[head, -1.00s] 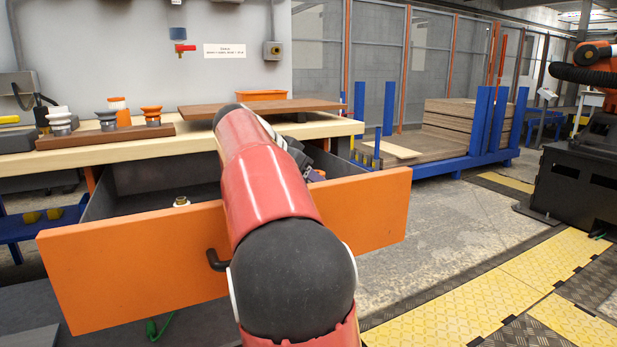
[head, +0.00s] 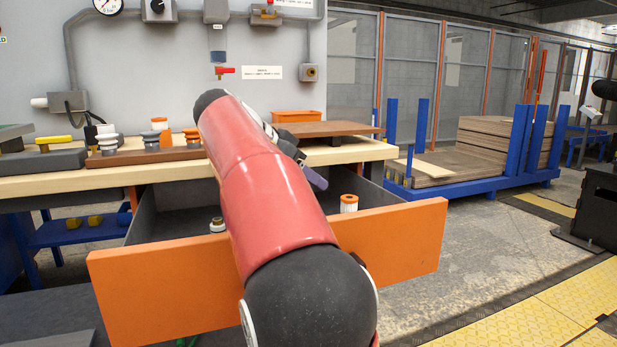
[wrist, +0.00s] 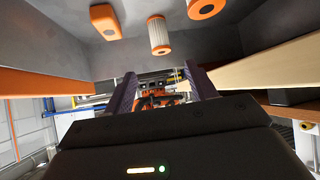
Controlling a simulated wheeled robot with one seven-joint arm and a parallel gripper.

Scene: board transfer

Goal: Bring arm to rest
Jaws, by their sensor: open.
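My gripper shows in the wrist view (wrist: 161,88) with its two dark fingers apart and nothing between them. In the head view my red arm reaches over the open drawer (head: 380,240), and one purplish finger shows past it, above the drawer; the rest of the gripper is mostly hidden. A white filter with an orange cap (head: 349,203) stands in the drawer, right of my arm. It also shows in the wrist view (wrist: 159,36), apart from the fingers. A small pale fitting (head: 218,224) is in the drawer, left of my arm.
The workbench (head: 60,184) behind the drawer carries a brown board (head: 330,129), several fittings and an orange bin (head: 297,116). An orange block (wrist: 106,21) lies in the drawer in the wrist view. A blue rack (head: 480,172) stands at right. Floor right of the drawer is clear.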

